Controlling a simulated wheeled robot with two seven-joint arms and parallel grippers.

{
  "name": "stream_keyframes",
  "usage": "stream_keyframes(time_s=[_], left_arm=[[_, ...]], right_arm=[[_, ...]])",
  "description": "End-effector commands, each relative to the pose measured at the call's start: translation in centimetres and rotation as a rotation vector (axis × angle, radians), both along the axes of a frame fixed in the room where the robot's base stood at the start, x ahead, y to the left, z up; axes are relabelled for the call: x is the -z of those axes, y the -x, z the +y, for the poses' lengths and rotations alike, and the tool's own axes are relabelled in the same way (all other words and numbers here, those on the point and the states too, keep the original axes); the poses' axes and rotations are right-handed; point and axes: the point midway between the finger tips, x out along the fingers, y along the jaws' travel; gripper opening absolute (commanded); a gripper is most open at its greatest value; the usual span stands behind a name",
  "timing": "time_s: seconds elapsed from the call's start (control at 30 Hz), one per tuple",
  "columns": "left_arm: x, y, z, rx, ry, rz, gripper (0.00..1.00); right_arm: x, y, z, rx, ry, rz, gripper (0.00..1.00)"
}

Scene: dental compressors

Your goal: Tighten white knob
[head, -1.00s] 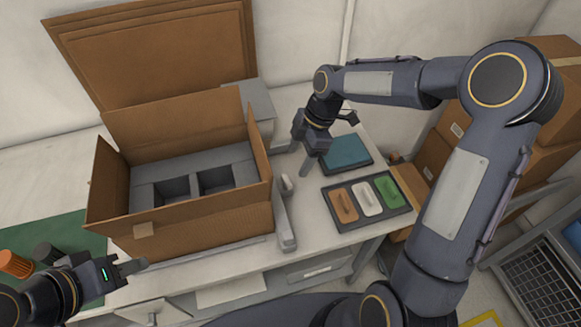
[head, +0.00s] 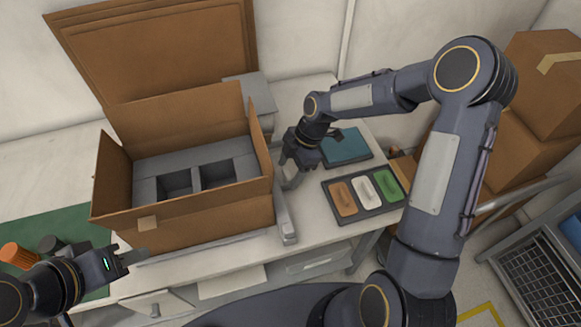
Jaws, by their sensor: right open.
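A small pale white piece (head: 291,171), possibly the white knob, stands on the table just right of the open cardboard box. It is partly hidden by my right gripper (head: 289,172), which is open with its fingers pointing down beside or around it; I cannot tell whether they touch it. My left gripper (head: 132,257) is low at the left, in front of the box and away from the white piece. Its fingers are too small and dark to tell open from shut.
The cardboard box (head: 205,215) with grey foam fills the left middle. A dark tray (head: 346,217) with brown, white and green pieces lies at the right, near a teal pad (head: 345,147). Orange (head: 18,254) and dark cylinders stand on a green mat (head: 45,228).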

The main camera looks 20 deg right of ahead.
Motion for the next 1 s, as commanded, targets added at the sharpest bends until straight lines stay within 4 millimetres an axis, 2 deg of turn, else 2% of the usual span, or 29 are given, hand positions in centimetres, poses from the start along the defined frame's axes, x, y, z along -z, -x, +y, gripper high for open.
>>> stream_keyframes(time_s=[0.03, 0.3, 0.4, 0.6, 0.9, 0.93, 1.0], left_arm=[[0.0, 0.0, 0.0, 0.0, 0.0, 0.0, 0.36], [0.0, 0.0, 0.0, 0.0, 0.0, 0.0, 0.36], [0.0, 0.0, 0.0, 0.0, 0.0, 0.0, 0.36], [1.7, 0.0, 0.0, 0.0, 0.0, 0.0, 0.36], [1.5, 0.0, 0.0, 0.0, 0.0, 0.0, 0.36], [1.5, 0.0, 0.0, 0.0, 0.0, 0.0, 0.36], [1.5, 0.0, 0.0, 0.0, 0.0, 0.0, 0.36]], right_arm=[[0.0, 0.0, 0.0, 0.0, 0.0, 0.0, 0.64], [0.0, 0.0, 0.0, 0.0, 0.0, 0.0, 0.28], [0.0, 0.0, 0.0, 0.0, 0.0, 0.0, 0.19], [0.3, 0.1, -0.1, 0.109, 0.001, -0.004, 0.19], [0.0, 0.1, -0.1, 0.135, 0.0, 0.001, 0.19], [-0.1, 0.1, -0.1, 0.135, 0.0, 0.001, 0.46], [-0.1, 0.1, -0.1, 0.135, 0.0, 0.001, 0.55]])
